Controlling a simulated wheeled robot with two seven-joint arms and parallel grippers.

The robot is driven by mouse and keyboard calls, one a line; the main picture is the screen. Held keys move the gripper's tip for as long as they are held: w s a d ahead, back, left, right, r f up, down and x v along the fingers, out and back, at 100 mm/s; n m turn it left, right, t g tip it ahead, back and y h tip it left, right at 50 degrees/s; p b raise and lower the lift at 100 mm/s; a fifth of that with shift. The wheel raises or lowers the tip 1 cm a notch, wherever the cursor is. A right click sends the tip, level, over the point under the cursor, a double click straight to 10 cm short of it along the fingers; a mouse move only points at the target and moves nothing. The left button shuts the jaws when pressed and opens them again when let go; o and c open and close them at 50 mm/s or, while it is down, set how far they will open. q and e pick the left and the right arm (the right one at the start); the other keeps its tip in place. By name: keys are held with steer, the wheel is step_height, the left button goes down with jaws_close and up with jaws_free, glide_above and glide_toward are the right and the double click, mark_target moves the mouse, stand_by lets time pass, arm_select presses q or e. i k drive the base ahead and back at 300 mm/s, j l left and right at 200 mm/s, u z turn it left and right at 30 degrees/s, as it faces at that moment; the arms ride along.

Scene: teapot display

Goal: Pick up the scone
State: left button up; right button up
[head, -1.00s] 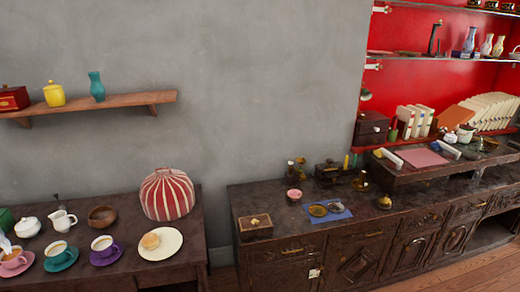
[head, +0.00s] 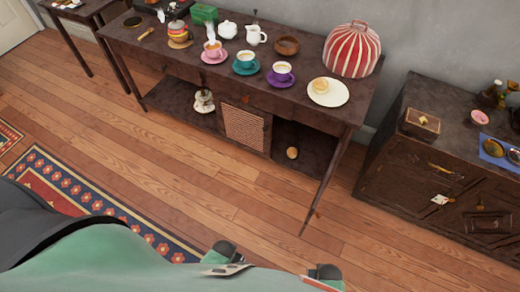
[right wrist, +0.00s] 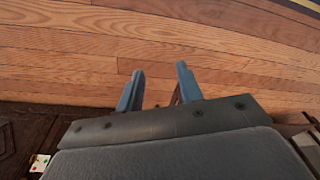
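The scone (head: 320,84) is a small round golden bun. It rests on a white plate (head: 340,98) near the right end of the long dark table in the head view, in front of a red-and-white striped domed cosy (head: 352,50). In the right wrist view my right gripper (right wrist: 159,87) has its two blue-grey fingers apart with nothing between them. It is over wooden floor, and the scone is not in that view. I cannot make out my left gripper in the head view.
The dark table (head: 175,60) also carries a purple cup (head: 281,72), a teal cup (head: 245,62), a pink cup (head: 212,50) and a wooden bowl (head: 287,45). A dark cabinet (head: 395,150) stands to the right. The wooden floor (head: 240,190) before the table is clear.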

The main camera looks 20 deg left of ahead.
mark_target(291, 152)
steer(key=j+z, duration=0.2)
steer(key=z, duration=0.2)
steer(key=i+j+z, duration=0.2)
steer(key=j+z, duration=0.15)
steer(key=j, duration=0.75)
steer(key=j+z, duration=0.35)
steer(key=j, duration=0.75)
steer(key=i, duration=0.05)
